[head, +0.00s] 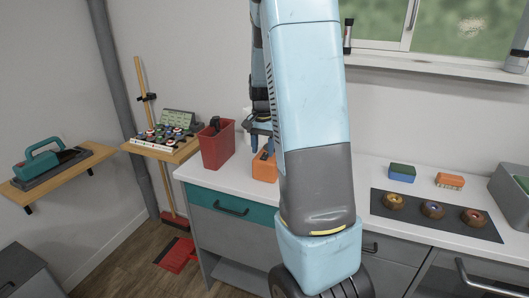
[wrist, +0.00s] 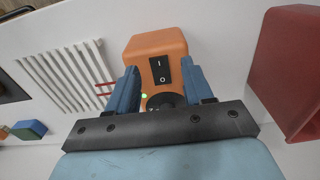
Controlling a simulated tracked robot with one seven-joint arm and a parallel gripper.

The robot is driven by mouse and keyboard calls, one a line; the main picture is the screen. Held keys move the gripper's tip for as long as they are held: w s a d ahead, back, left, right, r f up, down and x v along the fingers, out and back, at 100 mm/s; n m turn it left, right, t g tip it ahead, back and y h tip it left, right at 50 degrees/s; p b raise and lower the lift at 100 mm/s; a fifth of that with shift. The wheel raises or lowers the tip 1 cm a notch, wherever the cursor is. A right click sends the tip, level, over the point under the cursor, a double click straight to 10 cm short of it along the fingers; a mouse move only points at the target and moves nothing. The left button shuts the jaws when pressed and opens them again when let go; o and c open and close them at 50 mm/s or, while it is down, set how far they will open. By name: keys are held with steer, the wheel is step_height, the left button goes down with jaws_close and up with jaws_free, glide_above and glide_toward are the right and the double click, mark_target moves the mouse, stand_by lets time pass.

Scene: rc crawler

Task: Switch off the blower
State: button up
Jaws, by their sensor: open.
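The blower is most likely the orange box (head: 264,168) on the white counter, partly hidden behind my arm in the head view. In the wrist view the orange box (wrist: 145,48) shows a black rocker switch (wrist: 161,70) marked I and O, a lit green light (wrist: 144,96) and a dark round part (wrist: 166,100). Which way the rocker is pressed I cannot tell. My gripper (wrist: 160,68) is open and empty, its two blue fingers on either side of the switch in the picture. In the head view my gripper (head: 261,140) is just above the box. Contact is not clear.
A red bin (head: 217,147) stands left of the box on the counter (head: 330,165); it also shows in the wrist view (wrist: 292,65). Sponges (head: 402,172) and a knob panel (head: 432,225) are at right.

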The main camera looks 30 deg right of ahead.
steer(key=shift+f, duration=1)
steer(key=shift+c, duration=0.5)
